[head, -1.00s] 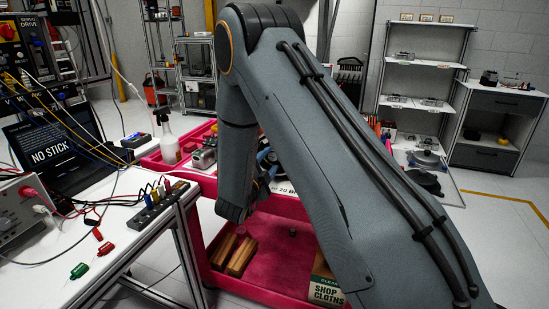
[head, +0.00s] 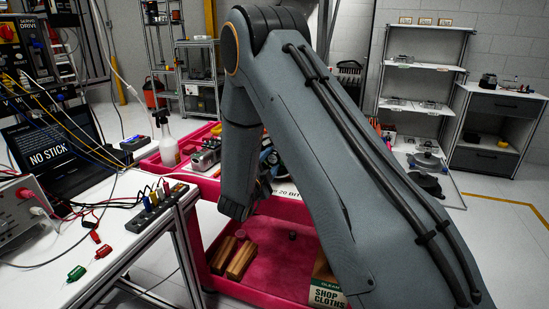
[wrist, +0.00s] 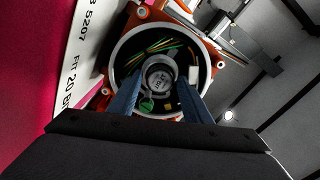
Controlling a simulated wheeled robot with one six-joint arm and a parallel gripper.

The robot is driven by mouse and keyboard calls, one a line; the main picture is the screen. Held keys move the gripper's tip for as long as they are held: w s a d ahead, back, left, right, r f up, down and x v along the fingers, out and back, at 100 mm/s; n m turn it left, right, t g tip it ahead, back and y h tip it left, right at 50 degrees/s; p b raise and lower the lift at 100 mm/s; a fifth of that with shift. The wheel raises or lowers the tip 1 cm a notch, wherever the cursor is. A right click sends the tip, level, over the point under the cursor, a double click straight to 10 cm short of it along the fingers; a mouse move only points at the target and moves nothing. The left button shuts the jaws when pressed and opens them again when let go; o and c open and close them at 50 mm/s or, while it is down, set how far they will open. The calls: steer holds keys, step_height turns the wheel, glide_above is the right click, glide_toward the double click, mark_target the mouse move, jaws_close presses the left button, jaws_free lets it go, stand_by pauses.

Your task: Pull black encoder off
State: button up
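A round open servo housing (wrist: 118,58) with an orange body fills the middle of the wrist view, its opening facing my camera. Inside it a dark round part, seemingly the black encoder (wrist: 143,76), surrounds a silver centre hub (wrist: 158,78). Green and orange wires (wrist: 150,48) and a white connector (wrist: 193,74) sit around it. My gripper (wrist: 158,80) is open, its two blue fingers reaching into the housing on either side of the dark part. I cannot tell whether they touch it. In the head view my arm hides most of the servo and the fingertips.
A red cart (head: 215,285) carries the work area, with wooden blocks (head: 240,260) and a shop cloths box (head: 326,294) on its lower shelf. A white bench (head: 130,240) with leads and a laptop (head: 50,155) stands left. A spray bottle (head: 168,142) stands behind.

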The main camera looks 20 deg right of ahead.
steer(key=c, duration=0.7)
steer(key=shift+s+a, duration=0.25)
steer(key=shift+s, duration=0.05)
steer(key=shift+s+a, duration=0.2)
steer(key=shift+s, duration=0.1)
steer(key=shift+p+v, duration=0.35)
steer(key=shift+v, duration=0.5)
steer(key=shift+p+v, duration=0.55)
steer(key=shift+v, duration=2.45)
